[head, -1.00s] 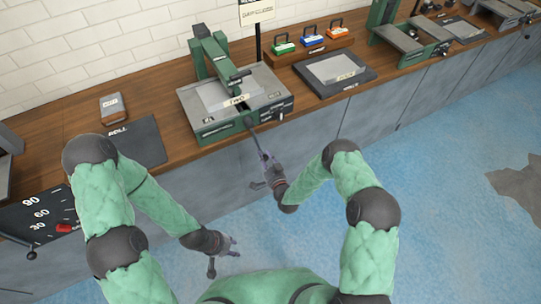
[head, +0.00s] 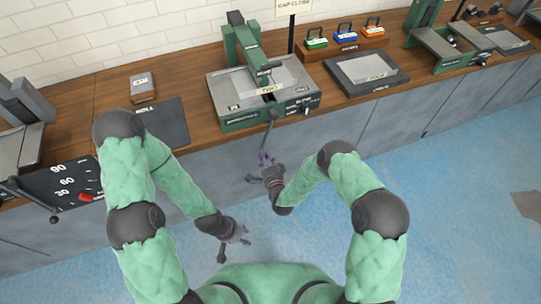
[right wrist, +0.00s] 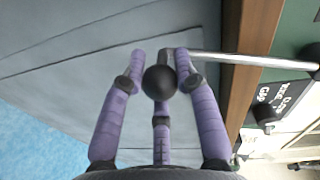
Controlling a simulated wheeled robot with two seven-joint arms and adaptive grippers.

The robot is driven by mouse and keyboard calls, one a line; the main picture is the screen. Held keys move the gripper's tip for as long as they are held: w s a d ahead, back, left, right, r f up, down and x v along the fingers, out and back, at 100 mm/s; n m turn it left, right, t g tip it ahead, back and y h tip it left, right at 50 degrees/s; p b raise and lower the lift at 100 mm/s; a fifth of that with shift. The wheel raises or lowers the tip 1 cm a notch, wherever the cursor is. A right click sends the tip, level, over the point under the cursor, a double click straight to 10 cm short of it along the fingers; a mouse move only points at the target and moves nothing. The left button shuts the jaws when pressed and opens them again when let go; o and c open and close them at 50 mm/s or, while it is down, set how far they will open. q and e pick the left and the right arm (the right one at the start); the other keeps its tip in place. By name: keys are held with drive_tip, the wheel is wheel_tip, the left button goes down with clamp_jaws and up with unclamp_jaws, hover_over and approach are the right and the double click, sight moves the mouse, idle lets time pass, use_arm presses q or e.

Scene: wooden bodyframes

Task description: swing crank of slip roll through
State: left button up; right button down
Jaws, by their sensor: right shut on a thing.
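The slip roll (head: 240,124) is a green and grey machine on the bench with a raised green arm and a sheet on top. Its crank (head: 269,134) is a thin rod hanging from the front, below the bench edge, leaning slightly to the lower left. My right gripper (head: 264,162) is at the rod's lower end. In the right wrist view, its purple fingers (right wrist: 158,75) are shut around the crank's black ball knob (right wrist: 159,83), and the metal rod runs right toward the machine. My left gripper (head: 242,236) is low in front of the cabinets, empty with fingers spread.
Left of the machine lie a dark mat (head: 165,123) and a small block (head: 143,87). To the right are a dark tray with a sheet (head: 365,73) and a rack of coloured blocks (head: 343,45).

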drive_tip(key=s+a+r+m+p, duration=0.2)
drive_tip(key=a+r+m, duration=0.3)
drive_tip(key=a, duration=0.3)
drive_tip(key=shift+s+a+r+m+y, duration=0.3)
drive_tip(key=shift+s+r+y, duration=0.1)
drive_tip(key=shift+s, duration=0.2)
drive_tip(key=shift+r+p, duration=0.1)
drive_tip(key=shift+p, duration=0.2)
drive_tip(key=c, duration=0.9)
unclamp_jaws()
drive_tip(key=v, duration=1.2)
drive_tip(key=shift+w+r, duration=0.1)
drive_tip(key=shift+r, duration=0.1)
